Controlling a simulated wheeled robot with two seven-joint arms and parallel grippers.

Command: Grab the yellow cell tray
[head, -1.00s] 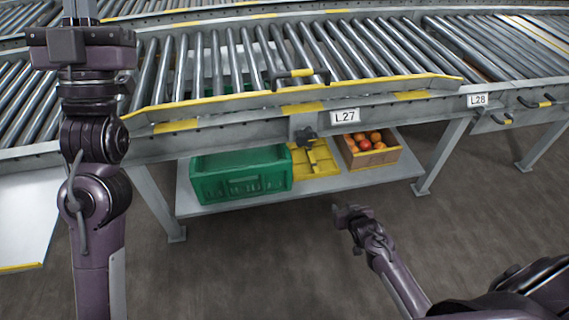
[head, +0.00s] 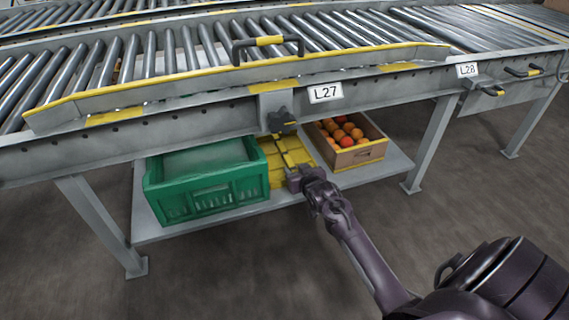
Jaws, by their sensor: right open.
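The yellow cell tray (head: 277,177) lies on the grey shelf under the roller conveyor, between a green crate and a box of tomatoes. Its back part is hidden below the conveyor's side rail and a dark knob. My right gripper (head: 295,178) is open at the tray's front right part, in front of or over it. I cannot tell whether it touches the tray. Nothing shows between its fingers. My left gripper is out of the picture.
The green crate (head: 206,199) stands close on the tray's left. The cardboard box of tomatoes (head: 362,157) stands on its right. The conveyor rail with label L27 (head: 326,93) and a dark knob (head: 281,120) hang above the shelf (head: 240,214). The floor in front is clear.

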